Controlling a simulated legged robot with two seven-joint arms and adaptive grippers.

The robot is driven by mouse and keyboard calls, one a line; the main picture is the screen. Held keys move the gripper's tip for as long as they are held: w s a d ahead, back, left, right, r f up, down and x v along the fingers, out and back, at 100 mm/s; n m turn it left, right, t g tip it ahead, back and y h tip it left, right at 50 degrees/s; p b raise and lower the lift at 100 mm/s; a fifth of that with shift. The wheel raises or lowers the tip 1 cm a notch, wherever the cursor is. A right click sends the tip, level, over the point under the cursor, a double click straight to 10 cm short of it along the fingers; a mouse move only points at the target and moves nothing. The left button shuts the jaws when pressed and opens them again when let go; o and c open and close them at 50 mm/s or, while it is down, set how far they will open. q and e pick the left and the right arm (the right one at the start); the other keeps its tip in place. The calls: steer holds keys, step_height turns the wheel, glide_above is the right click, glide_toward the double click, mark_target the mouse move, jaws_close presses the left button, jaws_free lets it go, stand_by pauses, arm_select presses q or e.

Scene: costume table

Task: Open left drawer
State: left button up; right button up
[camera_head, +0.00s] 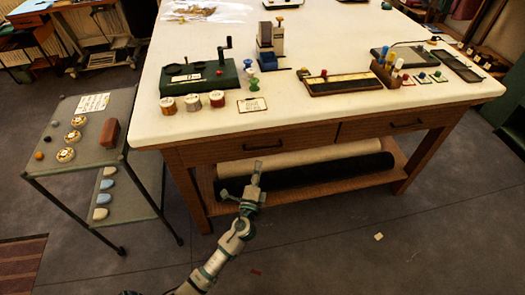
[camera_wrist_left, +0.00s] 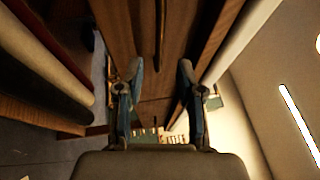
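The wooden left drawer (camera_head: 215,152) is in the front of the white-topped table in the head view. Its front looks flush with the table frame, so it appears shut. Its dark bar handle (camera_head: 265,147) is just above my left gripper (camera_head: 243,182). In the left wrist view, my left gripper (camera_wrist_left: 160,68) has its two fingers spread with a gap between them. The dark handle (camera_wrist_left: 160,25) runs along the wood, in line with that gap and beyond the fingertips. I cannot tell whether the fingers touch anything. My right gripper is not in view.
The right drawer (camera_head: 400,122) with its own handle is beside the left one. A lower shelf (camera_head: 320,190) holds a pale roll and a dark roll below the drawers. A grey side table (camera_head: 95,135) stands at the left. The floor in front is mostly clear.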

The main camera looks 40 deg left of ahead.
mark_target(262, 150)
arm_select(q)
steer(key=x, duration=0.8)
steer(key=shift+w+a+f+b, duration=0.1)
steer(key=shift+w+a+b, duration=0.15)
steer(key=shift+b, duration=0.1)
steer(key=shift+d, duration=0.1)
jaws_close()
